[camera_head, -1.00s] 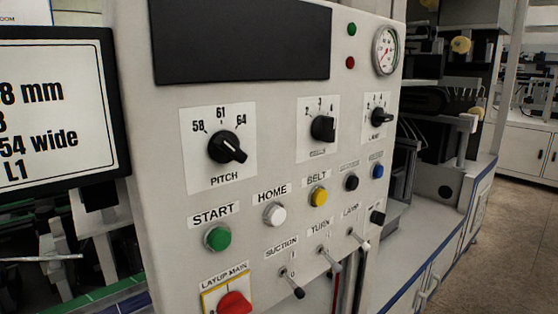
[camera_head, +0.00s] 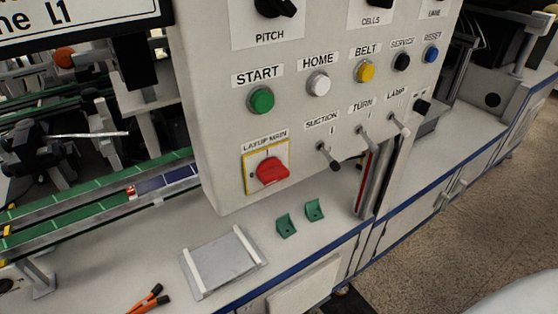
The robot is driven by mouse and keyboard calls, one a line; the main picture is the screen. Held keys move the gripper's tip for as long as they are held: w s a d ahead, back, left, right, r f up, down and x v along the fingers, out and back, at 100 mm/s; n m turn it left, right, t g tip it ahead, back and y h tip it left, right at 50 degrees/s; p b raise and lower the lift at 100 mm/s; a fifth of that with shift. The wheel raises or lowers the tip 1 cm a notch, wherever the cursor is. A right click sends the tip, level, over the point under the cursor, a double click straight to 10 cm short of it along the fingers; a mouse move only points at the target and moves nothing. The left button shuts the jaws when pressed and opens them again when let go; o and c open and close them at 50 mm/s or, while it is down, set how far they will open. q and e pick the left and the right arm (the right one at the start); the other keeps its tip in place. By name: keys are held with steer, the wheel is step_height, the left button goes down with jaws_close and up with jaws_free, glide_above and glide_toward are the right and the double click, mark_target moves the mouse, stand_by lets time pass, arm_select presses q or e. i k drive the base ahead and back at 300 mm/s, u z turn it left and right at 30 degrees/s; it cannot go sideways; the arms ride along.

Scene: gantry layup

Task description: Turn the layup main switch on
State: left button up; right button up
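The layup main switch (camera_head: 272,171) is a red rotary knob on a yellow-edged plate at the lower left of the pale control panel (camera_head: 215,130). Its label "LAYUP MAIN" is just above it. The knob's handle lies roughly sideways, tilted a little up to the right. A small mark shows on the plate left of the knob; I cannot tell clearly which position it points to. Neither of my grippers is in view, and nothing touches the switch.
Above the switch are the green START button (camera_head: 261,100) and white HOME button (camera_head: 319,84). The SUCTION toggle (camera_head: 329,157) sticks out to its right. Below, the bench holds a grey plate (camera_head: 223,264), green brackets (camera_head: 287,225) and orange-handled pliers (camera_head: 148,301). Space before the switch is clear.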

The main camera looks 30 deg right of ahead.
mark_target(271, 170)
steer(key=z, duration=1.8)
steer(key=k, duration=0.45)
steer(key=u, duration=0.75)
